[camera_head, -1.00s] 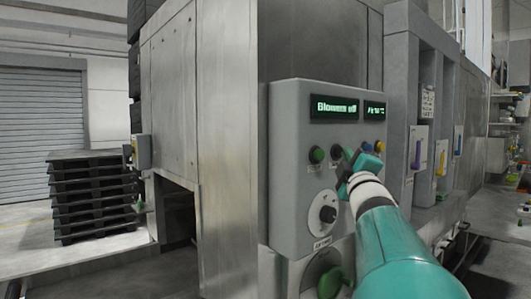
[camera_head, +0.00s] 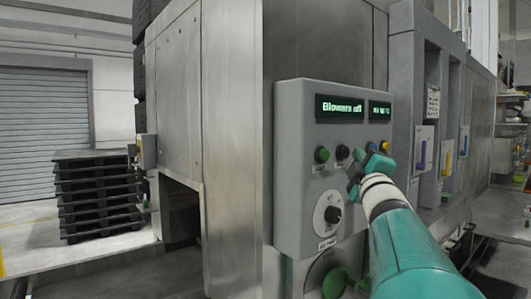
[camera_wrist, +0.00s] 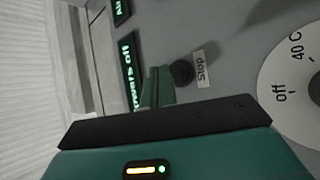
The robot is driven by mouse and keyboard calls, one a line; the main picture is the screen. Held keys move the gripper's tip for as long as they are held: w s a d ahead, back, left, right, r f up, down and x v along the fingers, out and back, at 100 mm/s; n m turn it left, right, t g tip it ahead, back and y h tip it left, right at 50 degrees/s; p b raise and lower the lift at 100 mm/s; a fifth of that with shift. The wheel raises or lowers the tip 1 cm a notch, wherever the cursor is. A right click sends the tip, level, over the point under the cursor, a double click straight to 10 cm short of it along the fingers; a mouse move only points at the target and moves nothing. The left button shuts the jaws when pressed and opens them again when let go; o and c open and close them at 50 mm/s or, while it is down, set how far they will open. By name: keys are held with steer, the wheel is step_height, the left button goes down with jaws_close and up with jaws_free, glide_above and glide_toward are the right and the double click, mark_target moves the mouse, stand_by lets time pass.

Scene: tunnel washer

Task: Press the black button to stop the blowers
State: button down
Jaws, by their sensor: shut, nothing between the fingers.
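The grey control panel (camera_head: 292,200) carries a green button (camera_head: 322,155) and the black button (camera_head: 342,153) to its right. The display (camera_head: 341,107) above them reads "Blowers off". In the wrist view the black button (camera_wrist: 181,73) sits beside a tag reading "Stop" (camera_wrist: 200,69). My teal gripper (camera_head: 358,160) is just right of the black button, in front of the panel. Its fingers (camera_wrist: 157,88) are shut and empty, with the tips beside the button in the wrist view. I cannot tell the exact gap to the panel.
A white dial (camera_head: 327,213) is below the buttons, with a larger green knob (camera_head: 334,283) lower down.

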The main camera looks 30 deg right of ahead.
steer(key=shift+s+d, duration=0.15)
steer(key=shift+s, duration=1.1)
steer(key=shift+s+d, duration=0.1)
steer(key=shift+s, duration=1.15)
